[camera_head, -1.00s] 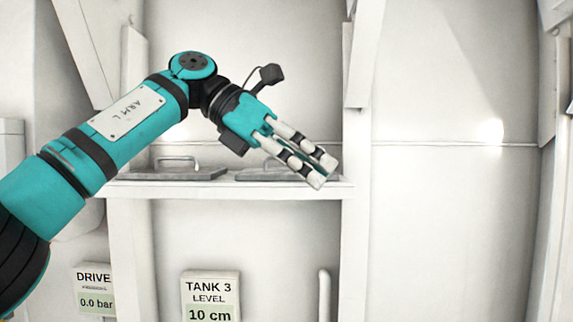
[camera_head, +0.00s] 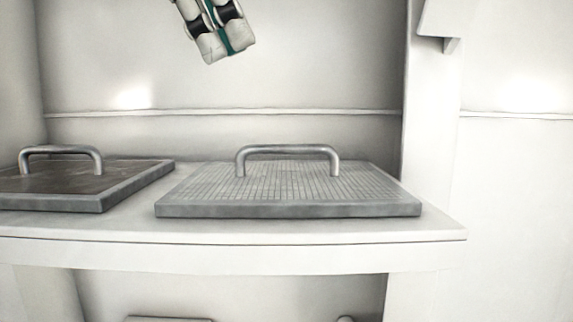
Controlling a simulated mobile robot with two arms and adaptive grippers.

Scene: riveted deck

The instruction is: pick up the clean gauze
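The clean gauze (camera_head: 310,188) is a pale, finely gridded mesh in a grey frame with a metal bar handle on top. It lies flat on the white shelf, right of a darker gauze. My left gripper (camera_head: 224,47) hangs at the top edge, above and slightly left of the clean gauze's handle, clear of it. Only its white and black fingers show, close together with a teal strip between them and nothing held. The rest of that arm is out of frame. My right gripper is not in view.
A darker, brown-stained gauze (camera_head: 80,178) with a similar handle lies to the left, cut by the picture edge. The white shelf (camera_head: 230,256) ends at a post (camera_head: 427,130) on the right. A pale wall stands behind.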

